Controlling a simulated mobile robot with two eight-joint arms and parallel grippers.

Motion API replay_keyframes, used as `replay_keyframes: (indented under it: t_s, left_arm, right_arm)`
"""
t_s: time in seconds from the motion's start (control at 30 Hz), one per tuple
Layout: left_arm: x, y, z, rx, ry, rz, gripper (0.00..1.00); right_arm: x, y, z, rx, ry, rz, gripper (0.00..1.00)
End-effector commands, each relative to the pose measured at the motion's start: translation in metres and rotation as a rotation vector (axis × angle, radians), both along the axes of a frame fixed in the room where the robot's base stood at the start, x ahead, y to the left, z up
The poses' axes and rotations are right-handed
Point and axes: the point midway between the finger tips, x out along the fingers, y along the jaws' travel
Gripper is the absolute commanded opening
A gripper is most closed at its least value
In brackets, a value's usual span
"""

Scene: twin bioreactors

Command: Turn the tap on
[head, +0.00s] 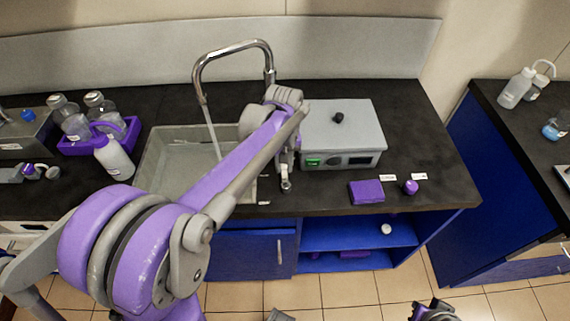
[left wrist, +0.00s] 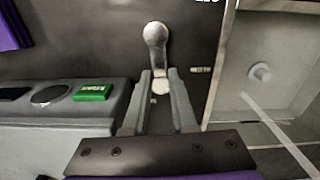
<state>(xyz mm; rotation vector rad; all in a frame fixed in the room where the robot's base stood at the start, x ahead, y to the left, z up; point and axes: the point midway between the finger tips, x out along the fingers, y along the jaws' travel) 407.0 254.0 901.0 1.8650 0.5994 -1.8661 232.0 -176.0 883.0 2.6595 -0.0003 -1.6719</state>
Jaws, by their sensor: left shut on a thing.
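The chrome tap (head: 232,48) arches over the grey sink (head: 150,165) at the back of the counter. A thin pale stream runs from its spout down into the sink; it also shows in the left wrist view (left wrist: 280,135). The tap's lever (left wrist: 156,45) has a rounded end pointing toward the counter's front edge; that end shows in the head view (head: 286,184). My left gripper (left wrist: 161,82) is shut on the lever near its base, a finger on each side. My right gripper (head: 434,312) shows only in part at the bottom edge; its jaws are unclear.
A grey device (head: 340,135) with a green-lit switch stands close to the right of the lever. A purple box (head: 366,191) and a small purple cap lie farther right. A purple rack (head: 75,147) with bottles stands left of the sink. My left arm crosses over the sink.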

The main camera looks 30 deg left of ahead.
Motion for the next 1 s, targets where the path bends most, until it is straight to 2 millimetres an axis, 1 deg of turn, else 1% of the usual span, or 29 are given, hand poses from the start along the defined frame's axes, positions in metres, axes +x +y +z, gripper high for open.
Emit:
replay_keyframes:
  t_s: [0.13, 0.17, 0.2, 0.23, 0.5, 0.63, 0.77, 1.0]
  left_arm:
    - [0.000, 0.000, 0.001, 0.001, -0.001, -0.001, 0.00]
    - [0.000, 0.000, 0.001, 0.001, -0.001, -0.001, 0.28]
    - [0.000, 0.000, 0.001, 0.001, -0.001, -0.001, 0.36]
    - [0.000, 0.000, 0.001, 0.001, -0.001, -0.001, 0.38]
    - [0.000, 0.000, 0.001, 0.000, 0.000, -0.002, 0.38]
    - [0.000, 0.000, 0.010, 0.001, -0.001, -0.002, 0.38]
    - [0.000, 0.000, 0.033, 0.001, -0.001, -0.002, 0.38]
    - [0.000, 0.000, 0.081, 0.001, -0.001, -0.002, 0.38]
  right_arm:
    - [0.000, 0.000, 0.000, 0.000, 0.000, 0.000, 0.00]
    - [0.000, 0.000, 0.000, 0.000, 0.000, 0.000, 0.00]
    - [0.000, 0.000, 0.000, 0.000, 0.000, 0.000, 0.00]
    - [0.000, 0.000, 0.000, 0.000, 0.000, 0.000, 0.00]
    - [0.000, 0.000, 0.000, 0.000, 0.000, 0.000, 0.00]
    - [0.000, 0.000, 0.001, 0.000, -0.001, 0.000, 0.00]
    - [0.001, 0.000, 0.004, 0.000, -0.002, 0.000, 0.00]
    - [0.002, 0.000, 0.008, 0.000, -0.003, 0.000, 0.00]
